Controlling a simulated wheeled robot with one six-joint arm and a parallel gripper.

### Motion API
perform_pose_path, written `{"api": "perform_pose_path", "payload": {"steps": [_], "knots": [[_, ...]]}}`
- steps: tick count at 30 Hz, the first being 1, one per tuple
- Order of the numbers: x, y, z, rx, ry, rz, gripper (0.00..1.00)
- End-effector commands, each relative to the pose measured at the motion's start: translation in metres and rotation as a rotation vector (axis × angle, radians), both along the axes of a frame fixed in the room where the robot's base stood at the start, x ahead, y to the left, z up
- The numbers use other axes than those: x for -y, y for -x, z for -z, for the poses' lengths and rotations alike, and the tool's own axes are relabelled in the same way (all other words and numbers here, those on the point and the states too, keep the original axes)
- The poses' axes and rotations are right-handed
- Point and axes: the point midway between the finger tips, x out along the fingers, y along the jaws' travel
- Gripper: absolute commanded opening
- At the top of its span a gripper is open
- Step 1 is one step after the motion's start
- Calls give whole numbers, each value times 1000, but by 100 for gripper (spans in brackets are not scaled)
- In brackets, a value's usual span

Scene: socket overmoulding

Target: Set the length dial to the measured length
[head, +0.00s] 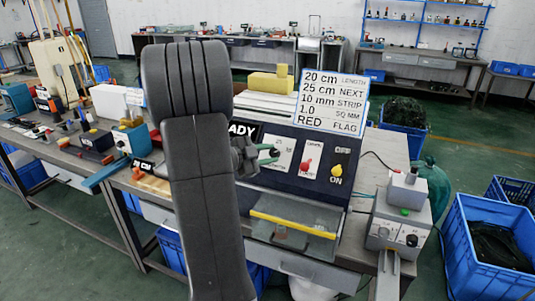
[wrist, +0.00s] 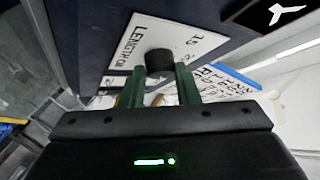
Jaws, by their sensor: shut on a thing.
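The length dial is a black round knob (wrist: 158,62) on a white plate marked LENGTH (wrist: 150,38) in the wrist view. Some scale numbers show beside it, but the pointer's setting cannot be read. My gripper (wrist: 160,85) has its green fingers on either side of the knob, shut on it. In the head view my gripper (head: 268,156) is at the left white plate (head: 284,150) of the dark machine panel, and the knob is mostly hidden there. A card (head: 332,99) above the panel reads 20 cm LENGTH, 25 cm NEXT, 10 mm STRIP, 1.0 SQ MM, RED FLAG.
A second plate with a red knob (head: 307,164) and a yellow OFF/ON switch (head: 337,170) sit right of the dial. A yellow-edged tray (head: 293,223) is below. A grey device (head: 398,221) stands at right. My arm hides part of a display ending in ADY (head: 243,129).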

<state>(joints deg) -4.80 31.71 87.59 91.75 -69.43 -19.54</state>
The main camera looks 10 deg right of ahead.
Motion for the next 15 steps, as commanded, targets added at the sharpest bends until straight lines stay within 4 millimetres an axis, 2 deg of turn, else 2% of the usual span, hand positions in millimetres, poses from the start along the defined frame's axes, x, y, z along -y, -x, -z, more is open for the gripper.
{"api": "perform_pose_path", "payload": {"steps": [6, 7, 9, 15], "knots": [[0, 0, 0, 1, 0, 1, 6], [0, 0, 0, 1, 0, 1, 34], [0, 0, 0, 1, 0, 1, 48], [0, 0, 0, 0, 1, 1, 50]]}}
